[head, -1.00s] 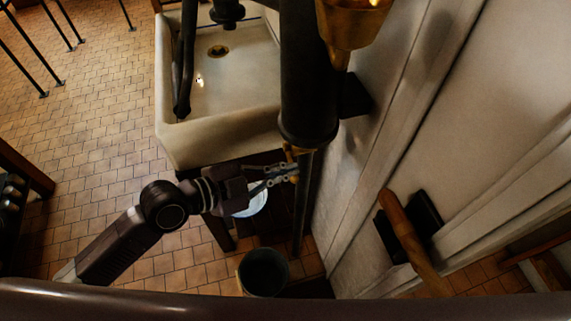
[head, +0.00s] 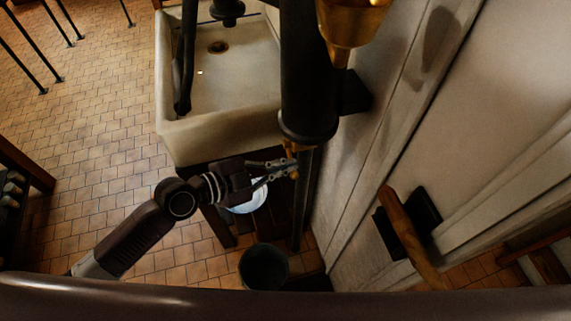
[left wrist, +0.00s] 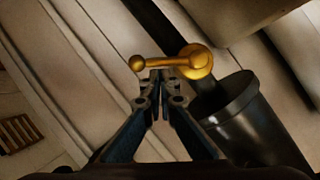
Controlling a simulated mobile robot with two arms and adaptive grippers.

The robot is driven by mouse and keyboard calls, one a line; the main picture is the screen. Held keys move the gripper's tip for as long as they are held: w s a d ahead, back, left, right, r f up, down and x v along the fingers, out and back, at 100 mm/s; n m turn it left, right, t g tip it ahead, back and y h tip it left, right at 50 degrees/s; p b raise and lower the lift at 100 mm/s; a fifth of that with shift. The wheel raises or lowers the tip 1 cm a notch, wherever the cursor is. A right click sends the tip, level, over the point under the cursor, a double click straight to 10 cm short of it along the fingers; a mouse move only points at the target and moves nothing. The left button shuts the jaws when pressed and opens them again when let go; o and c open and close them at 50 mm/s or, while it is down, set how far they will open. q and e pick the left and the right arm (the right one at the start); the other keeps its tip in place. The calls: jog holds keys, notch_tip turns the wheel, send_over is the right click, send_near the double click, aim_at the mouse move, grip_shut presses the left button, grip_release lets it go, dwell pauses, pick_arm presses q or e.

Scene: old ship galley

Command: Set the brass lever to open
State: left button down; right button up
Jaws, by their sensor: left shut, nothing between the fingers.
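The brass lever (left wrist: 165,62) lies nearly level across the left wrist view. Its round hub is on the right and its small ball knob on the left. My left gripper (left wrist: 155,76) is shut and empty, its fingertips right at the lever's arm between knob and hub. I cannot tell whether they touch it. In the head view my left gripper (head: 288,167) reaches in from the left to just below the thick black pipe (head: 308,100). Only small brass bits of the lever (head: 289,149) show there, the rest hidden. My right gripper is not in view.
A pale sink (head: 220,130) stands behind my left arm. A dark bucket (head: 264,267) and a light blue-white round vessel (head: 255,197) are below. A wooden handle (head: 407,235) is on the pale wall at right.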

pick_arm(q)
jog(key=f+m+t+b, duration=0.1)
jog(key=m+b, duration=0.1)
jog(key=b, duration=0.1)
jog(key=w+f+m+t+b, duration=0.1)
jog(key=f+m+b, duration=0.1)
jog(key=b, duration=0.2)
jog(key=w+f+m+t+b, duration=0.1)
jog(key=m+b, duration=0.1)
jog(key=b, duration=0.2)
jog(key=shift+a+f+t+h, duration=0.15)
jog(key=shift+a+t+h, duration=0.2)
jog(key=shift+t+h, duration=0.05)
jog(key=shift+w+f, duration=0.1)
jog(key=shift+w, duration=0.05)
dwell(0.5)
dwell(0.4)
